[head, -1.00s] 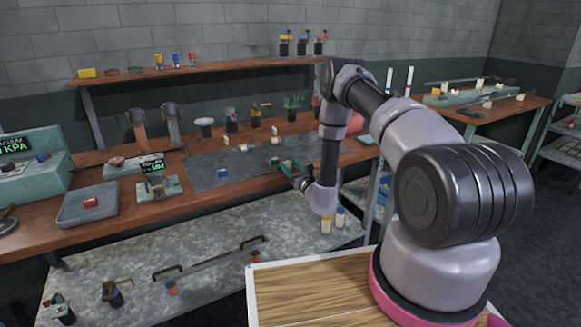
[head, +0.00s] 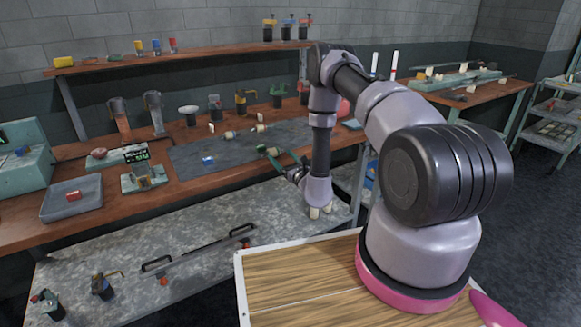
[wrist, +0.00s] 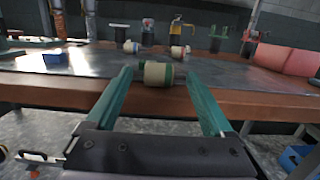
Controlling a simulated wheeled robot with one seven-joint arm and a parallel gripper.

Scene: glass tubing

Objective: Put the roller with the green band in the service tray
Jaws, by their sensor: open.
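The roller with the green band (wrist: 158,74) is a cream cylinder lying near the front edge of the workbench. In the wrist view it sits between the two green fingers of my gripper (wrist: 158,82), close to their tips, with the fingers apart. In the head view my gripper (head: 277,158) reaches over the bench's front edge; the roller there is small and partly covered. A grey tray (head: 57,212), seemingly the service tray, stands at the left front of the bench with a red block (head: 73,195) in it.
Two other rollers, blue-banded (wrist: 131,46) and red-banded (wrist: 180,51), lie further back on the dark mat (head: 195,175). A blue block (head: 208,160) lies on the mat. Upright tools line the back.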

